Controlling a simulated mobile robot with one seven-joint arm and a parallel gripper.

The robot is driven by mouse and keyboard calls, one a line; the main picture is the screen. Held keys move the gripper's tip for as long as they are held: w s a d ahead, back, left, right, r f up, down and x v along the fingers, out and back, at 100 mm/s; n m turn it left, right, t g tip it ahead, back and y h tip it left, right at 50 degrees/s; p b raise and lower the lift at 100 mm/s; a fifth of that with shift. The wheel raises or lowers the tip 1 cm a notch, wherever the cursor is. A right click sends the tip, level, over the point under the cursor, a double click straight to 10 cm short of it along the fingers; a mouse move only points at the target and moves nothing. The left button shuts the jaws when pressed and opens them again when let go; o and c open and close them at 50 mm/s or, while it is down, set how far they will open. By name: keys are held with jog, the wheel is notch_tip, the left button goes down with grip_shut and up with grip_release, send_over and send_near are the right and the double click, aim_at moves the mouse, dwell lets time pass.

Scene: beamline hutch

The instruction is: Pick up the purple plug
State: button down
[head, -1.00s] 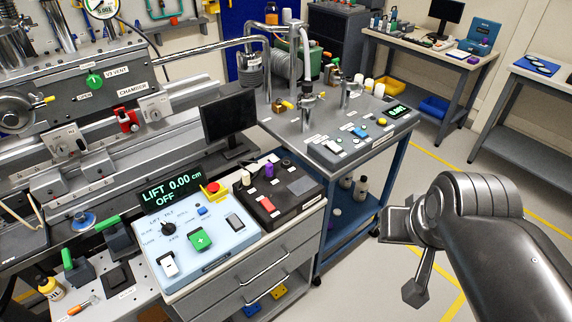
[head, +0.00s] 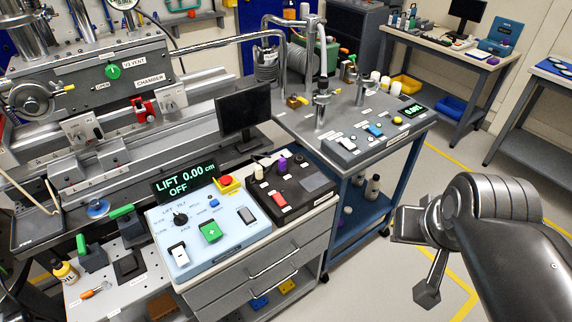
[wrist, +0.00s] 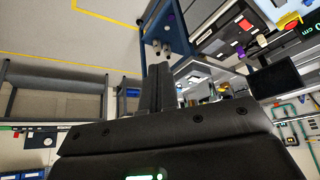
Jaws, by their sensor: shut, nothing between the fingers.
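A small upright purple plug (head: 282,164) stands on the dark control box (head: 292,190), beside a pale peg and behind a red switch. My gripper shows in the wrist view (wrist: 161,88), its two dark fingers together with nothing between them. In the head view my arm is at the right, over open floor, well apart from the dark box. I cannot make out the fingertips clearly there.
A pale blue lift panel (head: 220,247) with a red button sits left of the dark box, on a grey drawer cabinet (head: 265,280). A black monitor (head: 243,110) stands behind. A blue-framed cart (head: 372,160) is to the right. Floor between cart and arm is clear.

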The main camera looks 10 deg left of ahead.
aim_at(282, 159)
jog(key=c, duration=2.1)
grip_release()
jog(key=shift+c, duration=0.2)
jog(key=o, duration=1)
jog(key=shift+o, duration=0.2)
jog(key=shift+w, duration=0.1)
